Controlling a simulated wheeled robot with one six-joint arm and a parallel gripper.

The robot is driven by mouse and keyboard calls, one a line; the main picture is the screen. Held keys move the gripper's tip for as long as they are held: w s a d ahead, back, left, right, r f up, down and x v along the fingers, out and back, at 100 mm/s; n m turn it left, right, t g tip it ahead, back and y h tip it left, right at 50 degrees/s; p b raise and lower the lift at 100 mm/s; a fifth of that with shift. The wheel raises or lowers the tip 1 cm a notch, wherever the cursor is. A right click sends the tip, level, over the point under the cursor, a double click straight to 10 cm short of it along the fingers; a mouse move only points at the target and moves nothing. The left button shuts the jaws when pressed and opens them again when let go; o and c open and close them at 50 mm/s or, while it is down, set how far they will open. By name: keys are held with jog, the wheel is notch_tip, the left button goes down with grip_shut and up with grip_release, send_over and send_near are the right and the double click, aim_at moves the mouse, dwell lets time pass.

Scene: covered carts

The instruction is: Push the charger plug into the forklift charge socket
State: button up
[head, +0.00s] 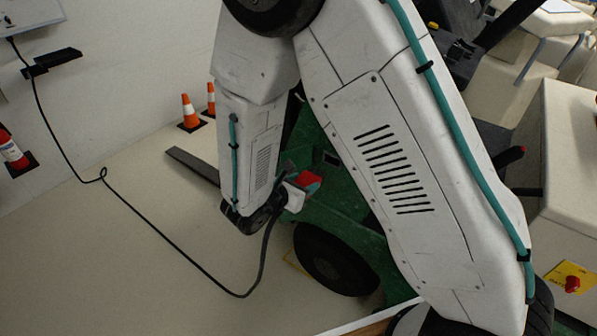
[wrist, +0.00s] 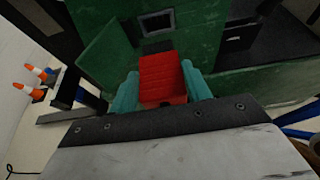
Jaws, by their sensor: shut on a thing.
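The red charger plug (wrist: 162,76) is between the two teal fingers of my gripper (wrist: 163,88), which is shut on it. In the head view the red plug (head: 308,180) shows at the end of my arm, close to the green forklift (head: 337,208). A grey-framed rectangular charge socket (wrist: 157,22) is on the green body (wrist: 205,20), straight beyond the plug in the wrist view. A gap of green shows between plug and socket there. A green flap (wrist: 104,48) stands to the socket's left. The plug's front end is hidden.
A black cable (head: 163,238) runs from the wall charger across the floor to the gripper. Orange cones (head: 189,111) stand by a fork (head: 193,165). The forklift wheel (head: 333,260) is below the gripper. A beige cabinet (head: 565,180) is at right.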

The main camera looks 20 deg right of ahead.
aim_at(313, 175)
jog(key=shift+w+d, duration=0.75)
jog(key=shift+d, duration=0.35)
jog(key=shift+w+d, duration=0.7)
jog(key=shift+d, duration=0.35)
jog(key=shift+w+d, duration=0.55)
jog(key=shift+d, duration=0.25)
jog(key=shift+w+d, duration=0.55)
jog(key=shift+d, duration=0.2)
jog(key=o, duration=1.2)
jog(key=v, duration=0.7)
jog(key=shift+s+a+r, duration=0.2)
jog(key=shift+a, duration=0.1)
